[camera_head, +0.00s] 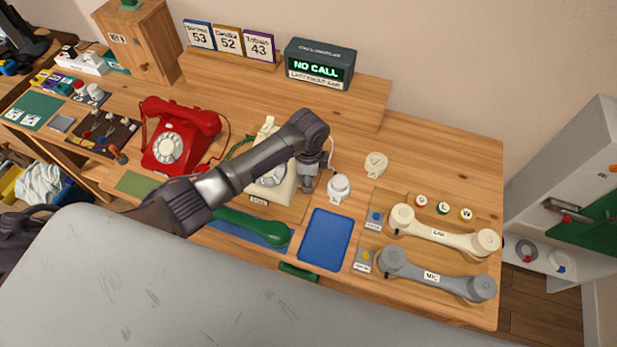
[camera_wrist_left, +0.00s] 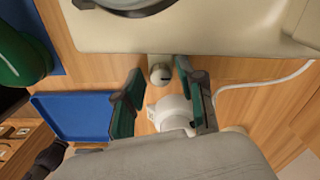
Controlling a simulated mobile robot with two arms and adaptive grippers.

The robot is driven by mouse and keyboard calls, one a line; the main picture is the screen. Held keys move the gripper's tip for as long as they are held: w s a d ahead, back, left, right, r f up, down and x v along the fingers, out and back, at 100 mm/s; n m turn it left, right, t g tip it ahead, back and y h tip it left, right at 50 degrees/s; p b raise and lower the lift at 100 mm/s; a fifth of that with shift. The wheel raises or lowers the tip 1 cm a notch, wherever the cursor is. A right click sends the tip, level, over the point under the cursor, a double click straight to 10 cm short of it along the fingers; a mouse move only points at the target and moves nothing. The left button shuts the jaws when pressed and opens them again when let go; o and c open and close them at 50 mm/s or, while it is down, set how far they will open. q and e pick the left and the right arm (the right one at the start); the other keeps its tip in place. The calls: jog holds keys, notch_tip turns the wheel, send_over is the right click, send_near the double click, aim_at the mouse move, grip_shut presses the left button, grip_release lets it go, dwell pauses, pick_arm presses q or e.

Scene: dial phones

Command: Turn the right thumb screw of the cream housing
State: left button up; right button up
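The cream housing (camera_head: 286,190) is a cream dial phone body standing on the table, partly hidden by my left arm in the head view. Its side fills the top of the left wrist view (camera_wrist_left: 200,35). The thumb screw (camera_wrist_left: 160,74), a small round slotted knob, sticks out from that side; my gripper hides it in the head view. My left gripper (camera_head: 308,183) is at the right side of the housing. In the wrist view its green fingers (camera_wrist_left: 160,68) are open, one on each side of the screw, with gaps visible. My right gripper is not in view.
A white round pot (camera_head: 339,187) stands close to the gripper; a white cord (camera_wrist_left: 265,82) runs nearby. A blue tray (camera_head: 325,240) and green handset (camera_head: 250,227) lie in front. A red phone (camera_head: 180,135) stands left; cream (camera_head: 445,233) and grey (camera_head: 436,275) handsets lie right.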

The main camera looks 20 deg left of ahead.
pick_arm(q)
grip_shut()
jog(key=m+p, duration=0.1)
jog(key=m, duration=0.3)
jog(key=shift+m, duration=0.4)
jog(key=m, duration=0.5)
jog(key=shift+m, duration=0.3)
dwell(0.4)
jog(key=shift+o, duration=1.6)
grip_release()
